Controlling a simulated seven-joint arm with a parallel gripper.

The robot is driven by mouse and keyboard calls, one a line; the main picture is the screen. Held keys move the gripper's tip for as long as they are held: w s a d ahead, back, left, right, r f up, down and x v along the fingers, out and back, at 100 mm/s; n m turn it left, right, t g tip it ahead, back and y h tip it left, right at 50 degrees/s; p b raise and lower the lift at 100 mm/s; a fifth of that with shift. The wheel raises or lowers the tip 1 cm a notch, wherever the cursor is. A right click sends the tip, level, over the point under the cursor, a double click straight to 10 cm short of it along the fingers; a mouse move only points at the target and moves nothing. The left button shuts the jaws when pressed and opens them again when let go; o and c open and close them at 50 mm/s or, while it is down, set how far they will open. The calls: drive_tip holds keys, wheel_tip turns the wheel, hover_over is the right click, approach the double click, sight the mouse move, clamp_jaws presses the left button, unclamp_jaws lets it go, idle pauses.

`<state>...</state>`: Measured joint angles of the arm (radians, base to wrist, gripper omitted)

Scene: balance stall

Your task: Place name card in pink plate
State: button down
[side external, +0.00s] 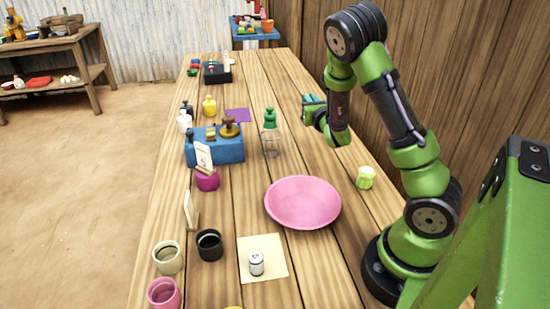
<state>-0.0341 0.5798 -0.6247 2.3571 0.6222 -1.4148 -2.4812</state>
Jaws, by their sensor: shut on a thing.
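The pink plate (303,203) lies empty on the wooden table, right of centre. Two upright cards could be the name card. One white card (189,211) stands in a small wooden base left of the plate. Another card (203,156), with markings, stands at the magenta pot, in front of the blue box. My gripper (311,112) is beyond the plate, toward the table's right side, and away from both cards. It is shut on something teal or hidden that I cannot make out.
A black cup (209,245), a beige cup (167,257) and a pink cup (163,293) stand near the front left. A small white jar (256,263) stands on a cream sheet (275,246). A blue box (228,150) and a magenta pot (207,180) are farther back. A pale green item (365,177) is right of the plate.

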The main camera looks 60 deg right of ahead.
drive_tip(key=w+a+r+g+y, duration=0.2)
drive_tip(key=w+r+g, duration=0.15)
drive_tip(key=w, duration=0.25)
drive_tip(key=m+g+y, duration=1)
hover_over(309, 200)
wheel_tip(309, 200, down, 5)
drive_tip(key=shift+f, duration=5)
drive_tip(key=c, duration=1.1)
unclamp_jaws()
